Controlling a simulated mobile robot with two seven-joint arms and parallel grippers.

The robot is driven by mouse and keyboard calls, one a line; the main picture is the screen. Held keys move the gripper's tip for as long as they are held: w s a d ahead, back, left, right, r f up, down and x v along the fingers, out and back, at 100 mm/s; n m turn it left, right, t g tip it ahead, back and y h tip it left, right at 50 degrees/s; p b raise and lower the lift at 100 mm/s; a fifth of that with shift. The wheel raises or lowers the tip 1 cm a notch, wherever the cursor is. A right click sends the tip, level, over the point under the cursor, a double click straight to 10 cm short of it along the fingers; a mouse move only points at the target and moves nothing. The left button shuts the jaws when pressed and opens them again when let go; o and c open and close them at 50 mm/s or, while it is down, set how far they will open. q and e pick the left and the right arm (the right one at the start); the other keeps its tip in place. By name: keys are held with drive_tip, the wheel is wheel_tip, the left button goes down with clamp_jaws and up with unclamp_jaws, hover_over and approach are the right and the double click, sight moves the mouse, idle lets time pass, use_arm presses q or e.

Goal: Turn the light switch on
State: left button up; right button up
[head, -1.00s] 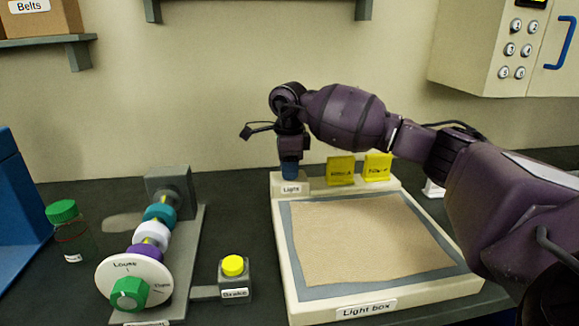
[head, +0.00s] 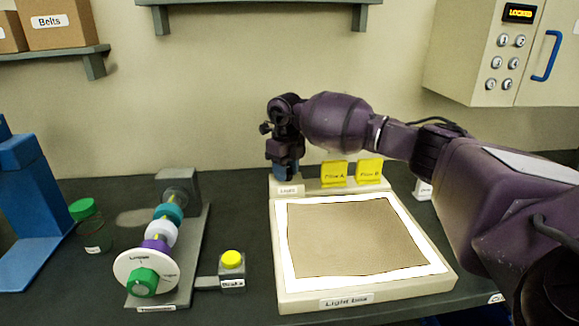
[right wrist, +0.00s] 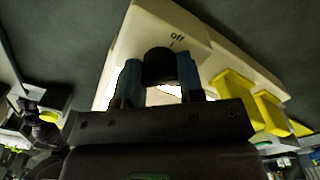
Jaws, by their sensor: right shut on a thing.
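The light box (head: 440,277) stands on the dark bench. The border around its brown sheet (head: 350,240) glows bright white. A "Light" label (head: 287,190) is on its back left corner. My right gripper (head: 286,172) points down over that corner, its blue fingers low and close to the box. In the right wrist view, my right gripper (right wrist: 160,78) has its blue fingers on either side of a dark switch knob (right wrist: 160,62) and is shut on it. An "off" mark shows beside the knob. The head view hides the knob. My left gripper is not in view.
Yellow blocks, Filter A (head: 334,173) and Filter B (head: 369,171), stand on the box's back ledge, right of the gripper. A dial device (head: 150,272) and a yellow-button box (head: 232,265) are to the left. A keypad cabinet (head: 480,70) hangs at the upper right.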

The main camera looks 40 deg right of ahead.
drive_tip(key=shift+r+m+p, duration=0.15)
drive_tip(key=shift+m+p, duration=0.2)
drive_tip(key=shift+m, duration=0.75)
drive_tip(key=o, duration=0.9)
wheel_tip(320, 180, up, 10)
drive_tip(key=shift+f+p, duration=0.25)
drive_tip(key=shift+p, duration=0.45)
drive_tip(key=shift+r, duration=0.5)
